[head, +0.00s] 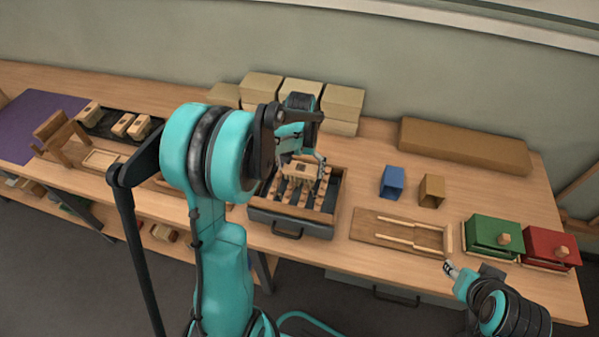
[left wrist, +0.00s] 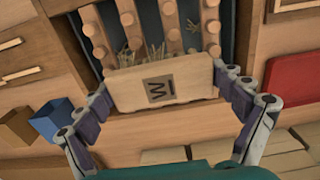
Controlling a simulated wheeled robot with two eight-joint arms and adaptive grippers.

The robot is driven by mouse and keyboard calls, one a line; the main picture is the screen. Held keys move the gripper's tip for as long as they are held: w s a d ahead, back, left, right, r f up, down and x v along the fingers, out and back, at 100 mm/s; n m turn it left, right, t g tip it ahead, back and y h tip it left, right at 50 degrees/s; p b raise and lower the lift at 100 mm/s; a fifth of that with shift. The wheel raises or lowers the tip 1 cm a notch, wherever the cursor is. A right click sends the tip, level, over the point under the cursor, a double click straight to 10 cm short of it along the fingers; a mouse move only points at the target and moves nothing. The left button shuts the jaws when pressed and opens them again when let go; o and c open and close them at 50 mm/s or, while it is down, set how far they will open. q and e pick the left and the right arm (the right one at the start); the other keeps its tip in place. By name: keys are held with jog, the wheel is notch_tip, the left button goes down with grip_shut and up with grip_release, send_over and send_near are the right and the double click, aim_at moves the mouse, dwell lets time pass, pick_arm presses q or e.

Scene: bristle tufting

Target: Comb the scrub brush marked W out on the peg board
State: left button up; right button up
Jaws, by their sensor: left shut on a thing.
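The scrub brush marked W (left wrist: 185,84) is a pale wooden block with a dark W label. It also shows in the head view (head: 299,170). My left gripper (left wrist: 170,98) is shut on the block, with its fingers at the two ends. The brush is over the peg board (head: 318,190), whose rows of round wooden pegs show in the left wrist view (left wrist: 128,20). Bristles show at the block's edge beside the pegs; how deep they reach is hidden. My right gripper (head: 449,268) is near the front edge of the table at the right; its jaws are too small to tell.
A blue cup (head: 392,182) and a brown cup (head: 432,190) stand right of the peg board. A wooden frame (head: 370,228), a green box (head: 492,232) and a red box (head: 550,247) lie further right. Boxes (head: 261,86) are stacked behind. A dark tray with blocks (head: 92,122) is at left.

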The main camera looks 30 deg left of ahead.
pick_arm(q)
jog(key=w+r+p, duration=0.3)
jog(key=r+p, duration=0.1)
jog(key=r, duration=0.1)
jog(key=shift+w+a+r, duration=0.15)
jog(key=shift+a+r, duration=0.25)
dwell(0.5)
dwell(0.4)
